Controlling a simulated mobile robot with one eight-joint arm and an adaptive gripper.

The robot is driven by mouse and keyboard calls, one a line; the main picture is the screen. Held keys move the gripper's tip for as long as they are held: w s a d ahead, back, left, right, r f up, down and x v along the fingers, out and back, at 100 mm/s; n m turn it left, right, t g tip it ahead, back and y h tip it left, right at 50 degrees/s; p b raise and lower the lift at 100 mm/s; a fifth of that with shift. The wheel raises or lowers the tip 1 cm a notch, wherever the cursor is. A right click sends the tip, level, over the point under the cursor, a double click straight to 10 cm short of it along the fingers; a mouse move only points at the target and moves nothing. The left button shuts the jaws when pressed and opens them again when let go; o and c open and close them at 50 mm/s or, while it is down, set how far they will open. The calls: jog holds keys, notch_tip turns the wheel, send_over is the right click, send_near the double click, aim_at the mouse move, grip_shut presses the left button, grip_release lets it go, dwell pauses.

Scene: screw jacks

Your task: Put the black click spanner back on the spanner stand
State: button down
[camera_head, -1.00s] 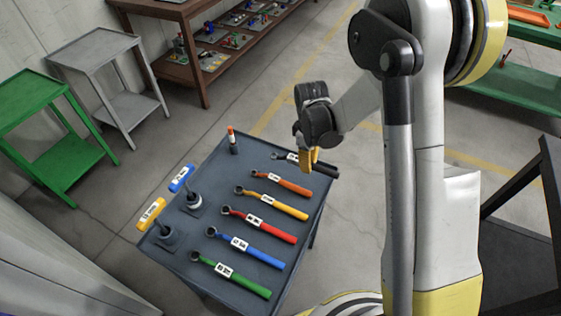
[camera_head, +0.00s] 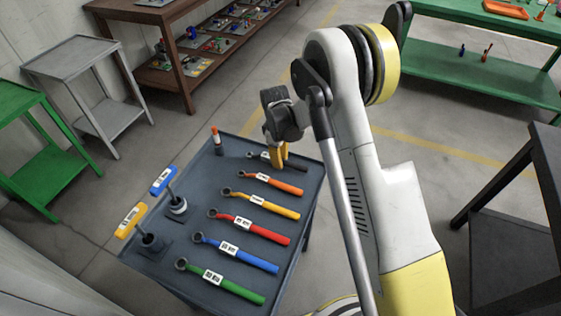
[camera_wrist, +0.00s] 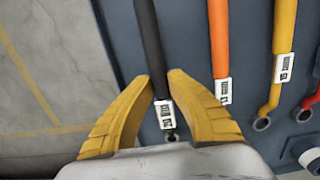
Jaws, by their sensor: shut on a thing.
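The black click spanner (camera_head: 294,166) is at the far end of the row of spanners on the dark blue-grey spanner stand (camera_head: 206,184). It lies roughly parallel to the orange spanner (camera_head: 276,184), with its ring end to the left. My gripper (camera_head: 278,164) comes down over it from above, its yellow fingers shut on it near the white label. In the wrist view the fingers (camera_wrist: 167,105) are either side of the black spanner (camera_wrist: 151,45), at its label. I cannot tell whether the spanner touches the stand's top.
Yellow (camera_head: 265,206), red (camera_head: 255,230), blue (camera_head: 240,253) and green (camera_head: 228,284) spanners lie alongside. Yellow-handled (camera_head: 130,220) and blue-handled (camera_head: 163,181) tools stand at the left, with an orange-topped item (camera_head: 216,141) at the far corner. Open floor lies beyond the stand.

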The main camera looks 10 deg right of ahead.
jog(key=shift+r, duration=0.1)
jog(key=c, duration=1.4)
grip_release()
jog(key=shift+f, duration=0.2)
